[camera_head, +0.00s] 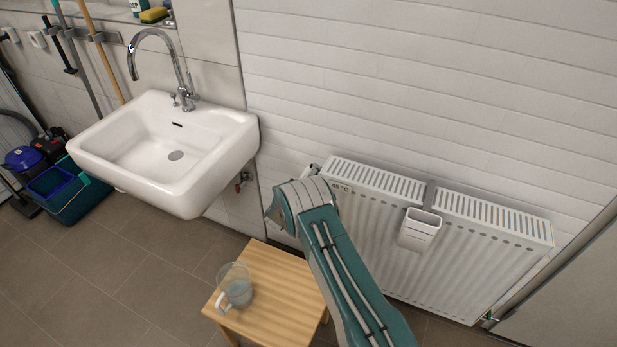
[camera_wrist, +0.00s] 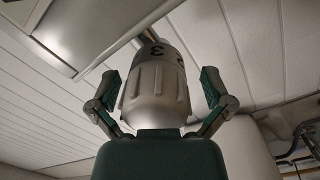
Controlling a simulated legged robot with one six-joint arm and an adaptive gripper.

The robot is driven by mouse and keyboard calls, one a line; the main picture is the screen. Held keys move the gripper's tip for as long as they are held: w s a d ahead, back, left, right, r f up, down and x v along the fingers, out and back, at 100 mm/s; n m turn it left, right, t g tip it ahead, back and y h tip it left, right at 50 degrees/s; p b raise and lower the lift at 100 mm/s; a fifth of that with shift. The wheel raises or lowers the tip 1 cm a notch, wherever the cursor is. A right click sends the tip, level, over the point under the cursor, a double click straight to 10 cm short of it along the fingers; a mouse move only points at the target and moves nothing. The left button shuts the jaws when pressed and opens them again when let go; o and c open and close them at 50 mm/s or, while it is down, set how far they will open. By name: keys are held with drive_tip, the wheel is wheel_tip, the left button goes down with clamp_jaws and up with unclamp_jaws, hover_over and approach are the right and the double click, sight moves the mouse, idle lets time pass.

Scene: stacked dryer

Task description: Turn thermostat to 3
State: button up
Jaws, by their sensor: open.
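The thermostat knob (camera_wrist: 155,88) fills the middle of the wrist view, a pale ribbed cylinder. A dark 3 shows on its collar, with part of another mark at the right edge. My gripper (camera_wrist: 160,110) is open, with one finger on each side of the knob. A gap shows between each finger and the knob, clearer on the right. In the head view the radiator (camera_head: 480,250) hangs on the white wall, and my arm reaches its upper left corner. The knob and my fingers are hidden there behind my arm.
A wooden stool (camera_head: 270,285) with a clear jug (camera_head: 235,288) stands left of my arm. A white sink (camera_head: 165,150) is on the wall at left. A white container (camera_head: 420,230) hangs on the radiator front. Buckets (camera_head: 65,190) stand at far left.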

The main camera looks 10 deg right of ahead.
drive_tip(key=c, duration=1.1)
drive_tip(key=shift+f+m, duration=0.1)
drive_tip(key=shift+m, duration=0.4)
drive_tip(key=o, duration=1.1)
drive_tip(key=shift+a, duration=0.1)
